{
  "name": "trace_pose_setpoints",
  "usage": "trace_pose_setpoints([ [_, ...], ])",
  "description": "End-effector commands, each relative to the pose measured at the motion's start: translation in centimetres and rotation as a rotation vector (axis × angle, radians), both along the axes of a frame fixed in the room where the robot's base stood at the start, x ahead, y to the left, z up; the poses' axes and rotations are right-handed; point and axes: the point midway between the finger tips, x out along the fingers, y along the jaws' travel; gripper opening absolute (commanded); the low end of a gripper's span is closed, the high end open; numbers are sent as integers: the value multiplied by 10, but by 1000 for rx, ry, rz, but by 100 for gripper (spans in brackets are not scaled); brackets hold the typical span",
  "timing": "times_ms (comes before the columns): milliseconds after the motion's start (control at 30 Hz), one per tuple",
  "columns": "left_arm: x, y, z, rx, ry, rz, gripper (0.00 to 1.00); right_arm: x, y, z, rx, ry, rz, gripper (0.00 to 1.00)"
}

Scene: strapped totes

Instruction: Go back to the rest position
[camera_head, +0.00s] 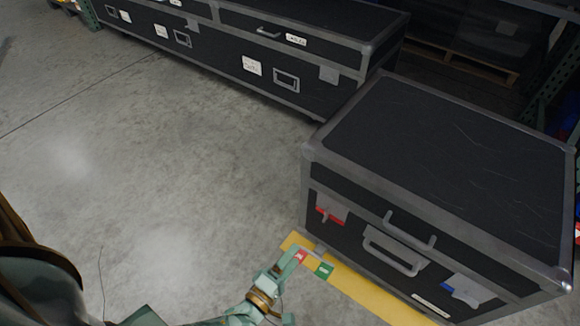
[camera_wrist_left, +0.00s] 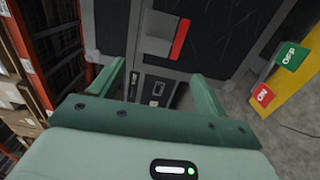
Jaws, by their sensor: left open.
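My left gripper (camera_head: 289,287) is low in the head view, in front of the near black case (camera_head: 440,150). In the left wrist view its two green fingers (camera_wrist_left: 160,85) stand wide apart with nothing between them. The case has grey metal edges and a closed lid. Its front bears a grey latch with a red strip (camera_head: 330,211), a handle (camera_head: 394,252) and a latch with a blue part (camera_head: 461,290). The red-strip latch (camera_wrist_left: 160,35) shows beyond the fingers in the wrist view, apart from them. My right gripper is in neither view.
A yellow strip (camera_head: 365,296) with a red and a green label lies along the case's front. Longer black cases (camera_head: 250,65) stand behind. Shelving with boxes (camera_wrist_left: 15,95) shows at the left of the wrist view. Grey floor (camera_head: 150,160) on the left is clear.

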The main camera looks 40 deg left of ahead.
Motion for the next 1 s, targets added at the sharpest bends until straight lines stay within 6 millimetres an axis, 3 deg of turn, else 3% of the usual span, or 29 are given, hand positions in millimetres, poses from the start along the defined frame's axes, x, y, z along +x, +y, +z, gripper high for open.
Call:
trace_pose_setpoints([
  [367, 0, -4, -5, 70, 23, -23, 76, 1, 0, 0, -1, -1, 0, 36],
  [467, -1, -24, -23, 268, 107, -140, 76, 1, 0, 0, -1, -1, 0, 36],
  [567, -1, -47, -44, 592, 200, -333, 76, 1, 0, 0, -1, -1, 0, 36],
  [667, -30, -53, -77, 967, 323, -575, 76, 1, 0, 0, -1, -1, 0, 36],
  [733, -64, -43, -100, 1219, 419, -762, 76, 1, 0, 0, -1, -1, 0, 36],
  [867, -147, 1, -129, 1597, 611, -1129, 76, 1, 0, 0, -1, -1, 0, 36],
  [1000, -229, 53, -131, 1794, 785, -1438, 76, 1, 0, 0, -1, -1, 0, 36],
])
